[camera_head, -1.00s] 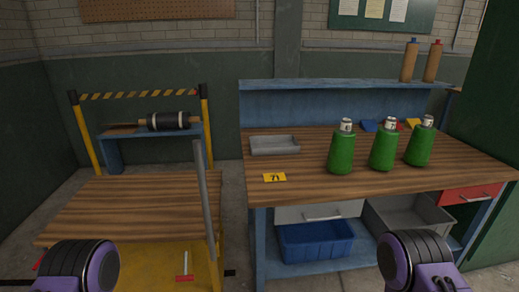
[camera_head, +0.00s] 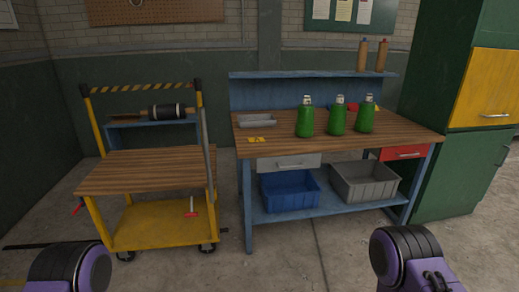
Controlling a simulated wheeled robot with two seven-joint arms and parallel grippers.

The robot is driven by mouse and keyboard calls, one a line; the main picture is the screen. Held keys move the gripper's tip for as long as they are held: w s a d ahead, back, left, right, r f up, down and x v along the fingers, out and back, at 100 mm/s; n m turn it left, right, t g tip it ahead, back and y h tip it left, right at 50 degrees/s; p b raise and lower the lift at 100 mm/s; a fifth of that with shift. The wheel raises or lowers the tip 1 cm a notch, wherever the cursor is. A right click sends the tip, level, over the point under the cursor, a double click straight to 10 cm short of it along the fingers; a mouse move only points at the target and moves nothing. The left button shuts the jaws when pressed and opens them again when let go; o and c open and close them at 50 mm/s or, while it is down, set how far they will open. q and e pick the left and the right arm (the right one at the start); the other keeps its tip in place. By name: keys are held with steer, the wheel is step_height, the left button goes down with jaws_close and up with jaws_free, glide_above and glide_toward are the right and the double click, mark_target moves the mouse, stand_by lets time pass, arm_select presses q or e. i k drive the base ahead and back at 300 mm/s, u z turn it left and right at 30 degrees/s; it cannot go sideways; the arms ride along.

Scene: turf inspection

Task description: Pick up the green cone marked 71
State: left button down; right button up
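Three green cones with pale tops stand upright in a row on the wooden top of the blue workbench (camera_head: 410,135): a left one (camera_head: 305,121), a middle one (camera_head: 337,120) and a right one (camera_head: 365,117). Marks on their tops are too small to read. Neither gripper shows; only purple and black links of my arms show at the bottom left and bottom right, well short of the bench.
A grey tray (camera_head: 257,121) lies on the bench's left. A blue bin (camera_head: 289,190) and grey bin (camera_head: 364,183) sit on its lower shelf. A yellow cart (camera_head: 160,226) with a wooden top stands left. A green cabinet (camera_head: 455,175) stands right. Floor before the bench is clear.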

mark_target(336, 120)
steer(key=z, duration=0.55)
steer(key=i, duration=1.75)
steer(key=u, duration=1.9)
steer(key=k, duration=1.1)
steer(key=z, duration=1.7)
steer(key=i, duration=0.5)
